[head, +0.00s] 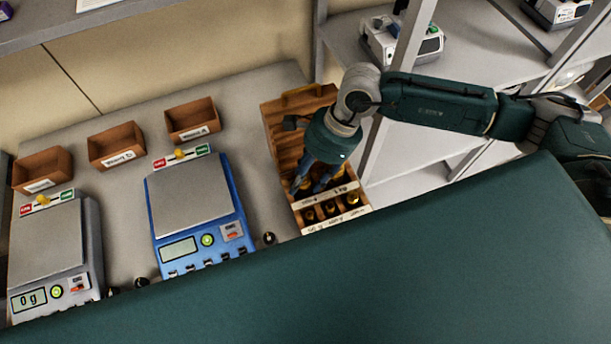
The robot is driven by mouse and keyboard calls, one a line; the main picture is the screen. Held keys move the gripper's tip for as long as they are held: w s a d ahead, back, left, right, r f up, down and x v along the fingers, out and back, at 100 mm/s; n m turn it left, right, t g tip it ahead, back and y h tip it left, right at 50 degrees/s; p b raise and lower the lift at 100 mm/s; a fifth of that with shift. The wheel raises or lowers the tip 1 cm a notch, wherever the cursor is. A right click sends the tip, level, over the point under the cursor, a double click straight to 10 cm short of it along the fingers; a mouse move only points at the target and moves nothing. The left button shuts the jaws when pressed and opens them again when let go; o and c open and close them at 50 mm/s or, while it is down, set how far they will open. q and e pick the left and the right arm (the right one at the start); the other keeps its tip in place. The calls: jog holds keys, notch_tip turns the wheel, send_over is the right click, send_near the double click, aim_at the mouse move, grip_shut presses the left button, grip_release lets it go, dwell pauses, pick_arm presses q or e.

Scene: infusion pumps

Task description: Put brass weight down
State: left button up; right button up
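My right gripper (312,187) points down over the wooden weight box (283,117), its fingers low between the compartments. The gripper's body and the box walls hide the fingertips, so I cannot tell whether they are around a weight. Several brass weights (331,208) sit in the box's front compartments, behind labels. One label on the box reads "1 kg". My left gripper is not in view.
A blue scale (190,200) and a grey scale (47,240) stand left of the box. Small wooden trays (117,146) line the counter's back. Dark weights (269,238) stand near the counter's front. A metal shelf with devices (402,42) is at right.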

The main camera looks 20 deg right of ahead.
jog(key=shift+r, duration=0.3)
jog(key=b+v, duration=0.3)
jog(key=v, duration=0.8)
jog(key=shift+d+r, duration=0.2)
jog(key=shift+r, duration=0.1)
